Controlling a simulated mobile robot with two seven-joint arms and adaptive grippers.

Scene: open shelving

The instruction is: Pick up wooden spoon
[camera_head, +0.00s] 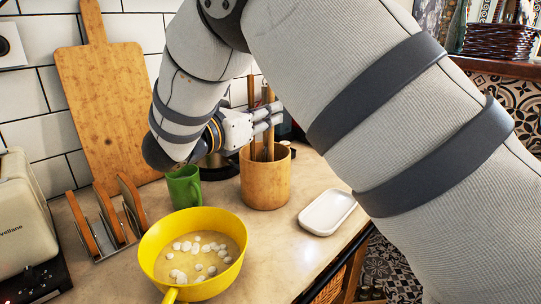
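Wooden utensils stand upright in a round wooden holder (265,186) on the counter. One wooden handle (267,95) rises beside my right gripper's fingers, and a thinner one (250,90) stands to its left. I cannot tell which is the spoon, as their lower ends are inside the holder. My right gripper (268,121) is just above the holder's rim with its fingers pointing right, at the handles. The fingers overlap the handles in the view, and whether they have closed on one is unclear. My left gripper is not in view.
A green mug (184,186) stands left of the holder. A yellow pan (156,239) with white pieces is in front. A white dish (326,212) lies to the right. A wooden rack (108,217), cutting board (103,95) and toaster (22,220) are at left.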

